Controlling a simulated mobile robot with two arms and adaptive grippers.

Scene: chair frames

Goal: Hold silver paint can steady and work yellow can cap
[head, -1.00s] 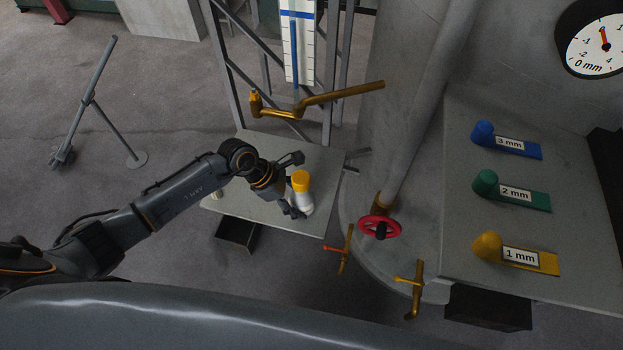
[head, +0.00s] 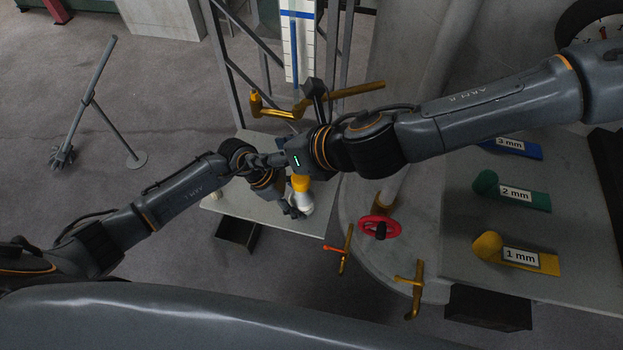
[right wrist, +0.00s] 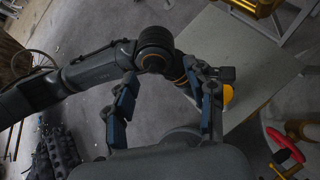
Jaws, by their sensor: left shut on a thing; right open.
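The silver paint can (head: 305,204) stands on a small grey table, its yellow cap (head: 300,183) on top. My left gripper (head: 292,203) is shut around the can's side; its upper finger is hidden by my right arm. My right gripper (head: 262,160) reaches in from the right, above my left wrist and up and left of the cap. In the right wrist view my right gripper (right wrist: 165,110) is open, with nothing between its fingers. There the yellow cap (right wrist: 228,94) shows just outside the right-hand finger, partly hidden; my left arm lies beyond the fingers.
The small table (head: 326,165) has a brass crank (head: 345,92) above it. A red handwheel (head: 380,228) and brass valve handles (head: 412,290) are to the right. Green (head: 515,191) and yellow (head: 518,254) labelled gauges lie on the right bench. A stand (head: 112,110) is on the floor at left.

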